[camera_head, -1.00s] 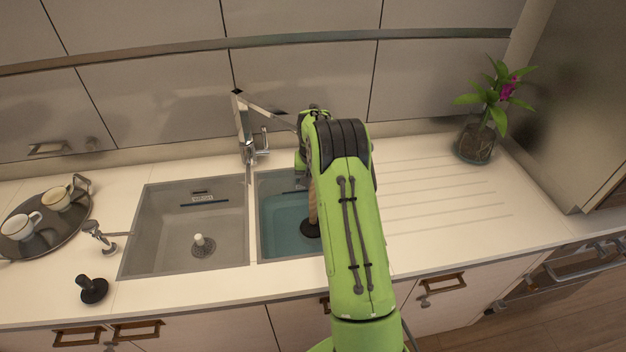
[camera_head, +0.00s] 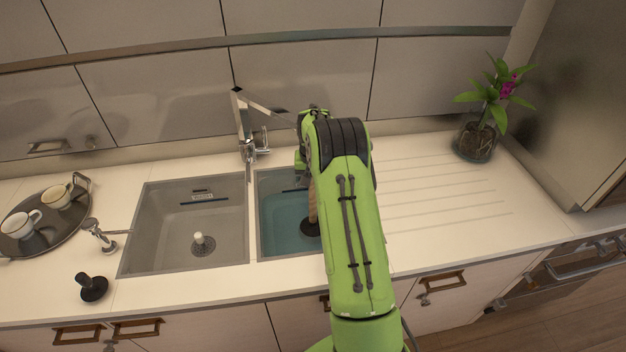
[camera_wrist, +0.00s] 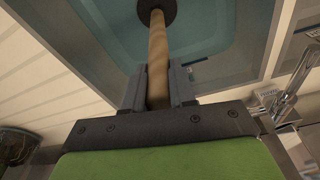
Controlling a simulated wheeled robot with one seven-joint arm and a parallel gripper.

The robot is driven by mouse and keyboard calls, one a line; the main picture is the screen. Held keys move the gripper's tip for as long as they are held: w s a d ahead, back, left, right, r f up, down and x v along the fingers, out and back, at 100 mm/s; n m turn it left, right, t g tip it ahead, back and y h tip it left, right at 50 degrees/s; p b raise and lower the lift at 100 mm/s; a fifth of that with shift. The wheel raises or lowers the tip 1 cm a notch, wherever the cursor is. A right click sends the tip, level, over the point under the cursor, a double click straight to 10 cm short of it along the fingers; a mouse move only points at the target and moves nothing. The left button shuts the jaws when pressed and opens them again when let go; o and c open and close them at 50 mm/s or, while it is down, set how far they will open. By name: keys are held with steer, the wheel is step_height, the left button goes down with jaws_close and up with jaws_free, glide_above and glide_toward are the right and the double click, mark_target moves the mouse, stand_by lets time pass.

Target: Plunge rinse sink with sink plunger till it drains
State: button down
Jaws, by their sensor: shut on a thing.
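The sink plunger (camera_head: 311,227) has a wooden handle and a dark cup. It is upright in the right basin, the rinse sink (camera_head: 275,250), which holds bluish water. In the wrist view the plunger handle (camera_wrist: 157,50) runs from between my jaws to the dark cup at the top. My gripper (camera_wrist: 160,85) is shut on the handle. In the head view my green arm hides the gripper and the right part of this basin. I cannot tell whether the cup touches the basin floor.
The left basin (camera_head: 160,240) is dry, with a white-topped drain plug (camera_head: 199,240). A faucet (camera_head: 245,135) stands behind the basins. A black stopper-like object (camera_head: 92,288), a tray with cups (camera_head: 50,240) and a soap dispenser-like fixture (camera_head: 97,232) are at left. A potted plant (camera_head: 476,142) stands right.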

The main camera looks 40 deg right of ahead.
steer(key=shift+r+p, duration=2.7)
steer(key=shift+r, duration=1.5)
steer(key=shift+f, duration=0.15)
